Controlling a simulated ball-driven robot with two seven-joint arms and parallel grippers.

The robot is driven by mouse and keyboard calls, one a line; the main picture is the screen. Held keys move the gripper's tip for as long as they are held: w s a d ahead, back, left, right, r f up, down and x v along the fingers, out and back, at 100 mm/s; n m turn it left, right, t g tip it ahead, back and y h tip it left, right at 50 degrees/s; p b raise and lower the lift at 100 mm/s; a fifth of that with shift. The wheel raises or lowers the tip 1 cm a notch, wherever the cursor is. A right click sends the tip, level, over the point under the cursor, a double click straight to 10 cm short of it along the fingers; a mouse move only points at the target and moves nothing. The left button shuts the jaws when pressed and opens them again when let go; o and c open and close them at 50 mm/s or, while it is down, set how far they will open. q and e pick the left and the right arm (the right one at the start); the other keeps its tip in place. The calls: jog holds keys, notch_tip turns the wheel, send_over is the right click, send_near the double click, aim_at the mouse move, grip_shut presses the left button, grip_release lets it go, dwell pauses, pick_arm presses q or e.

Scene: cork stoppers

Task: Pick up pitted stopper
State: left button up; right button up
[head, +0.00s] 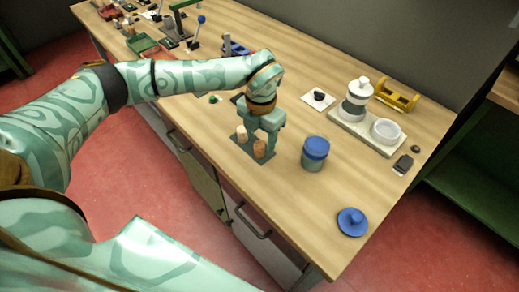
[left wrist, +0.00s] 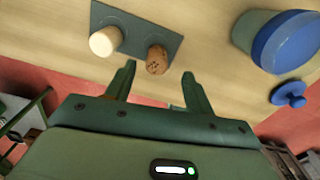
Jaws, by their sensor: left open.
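The pitted stopper (head: 259,149) is brown with dark pits and stands on a dark plate (head: 244,150) near the table's front edge. A smooth pale stopper (head: 242,132) stands beside it on the same plate. In the left wrist view the pitted stopper (left wrist: 156,61) lies just beyond and between the fingertips, and the pale stopper (left wrist: 104,41) is to the left of it. My left gripper (head: 259,128) is open and empty, close to the plate. It also shows in the left wrist view (left wrist: 158,82). My right gripper is out of view.
A jar with a blue lid (head: 315,150) stands right of the plate. A blue knobbed disc (head: 352,221) lies nearer the right front edge. A tray (head: 367,140) with white vessels and a yellow rack (head: 397,96) are farther back. The table between jar and disc is clear.

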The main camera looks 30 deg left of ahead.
aim_at(259, 144)
pick_arm(q)
jog(key=f, duration=0.3)
jog(key=f+b, duration=0.1)
jog(key=f, duration=0.1)
jog(key=shift+a, duration=0.3)
jog(key=shift+r, duration=0.1)
jog(key=c, duration=1)
jog(key=shift+r, duration=0.1)
jog(key=shift+r, duration=0.6)
jog(key=s+d+r+p, duration=0.1)
jog(key=d+r, duration=0.3)
jog(key=s+d+r+p, duration=0.1)
jog(key=d+r, duration=0.2)
jog(key=d, duration=0.2)
jog(key=s+d+r, duration=0.2)
jog(key=d+r, duration=0.2)
jog(key=shift+d+r+p, duration=0.25)
jog(key=shift+r+p, duration=0.1)
jog(key=shift+p, duration=0.05)
